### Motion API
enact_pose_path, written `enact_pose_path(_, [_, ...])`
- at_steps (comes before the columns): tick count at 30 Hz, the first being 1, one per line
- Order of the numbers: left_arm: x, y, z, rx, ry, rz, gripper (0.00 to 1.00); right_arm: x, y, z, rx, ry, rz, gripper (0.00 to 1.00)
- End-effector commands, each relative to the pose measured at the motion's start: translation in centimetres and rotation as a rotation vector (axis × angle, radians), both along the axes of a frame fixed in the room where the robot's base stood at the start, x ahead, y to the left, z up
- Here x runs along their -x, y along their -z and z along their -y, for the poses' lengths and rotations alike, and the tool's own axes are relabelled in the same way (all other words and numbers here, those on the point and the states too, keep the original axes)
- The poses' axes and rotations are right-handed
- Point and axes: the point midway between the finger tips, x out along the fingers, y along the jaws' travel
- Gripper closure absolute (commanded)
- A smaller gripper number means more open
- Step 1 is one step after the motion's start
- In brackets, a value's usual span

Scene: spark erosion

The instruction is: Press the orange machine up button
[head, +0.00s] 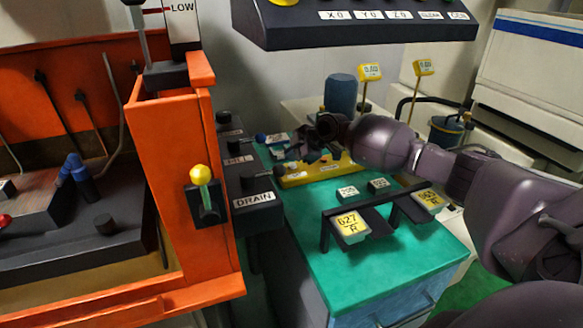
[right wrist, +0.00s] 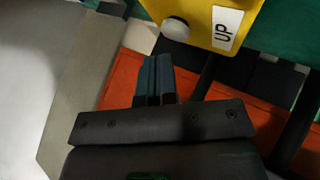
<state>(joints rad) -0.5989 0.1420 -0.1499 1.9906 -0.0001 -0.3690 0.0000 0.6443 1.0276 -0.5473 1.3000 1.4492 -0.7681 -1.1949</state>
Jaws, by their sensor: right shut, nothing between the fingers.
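The right wrist view shows a yellow control box (right wrist: 212,12) with a white label reading UP (right wrist: 226,28). A round pale button (right wrist: 176,29) sits on it beside the label. My right gripper (right wrist: 157,62) is shut and empty, with its fingertips just below and left of the button, apparently apart from it. In the head view the yellow box (head: 318,172) lies on the green cabinet top, and my right gripper (head: 300,145) is over its far edge. The orange machine (head: 172,180) stands at the left. My left gripper is not in view.
A DRAIN box (head: 254,200) with black knobs stands between machine and cabinet. Label stands (head: 350,226) occupy the front of the green top (head: 385,265). A dark overhead panel (head: 360,32) hangs above. A blue cylinder (head: 341,93) stands behind my gripper.

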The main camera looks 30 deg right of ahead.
Motion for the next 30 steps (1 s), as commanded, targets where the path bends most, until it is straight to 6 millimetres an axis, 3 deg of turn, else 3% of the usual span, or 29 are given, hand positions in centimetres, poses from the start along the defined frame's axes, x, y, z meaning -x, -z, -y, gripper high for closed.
enact_pose_path(30, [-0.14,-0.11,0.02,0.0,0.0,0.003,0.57,-0.01,-0.1,0.0,0.0,0.001,0.001,1.0])
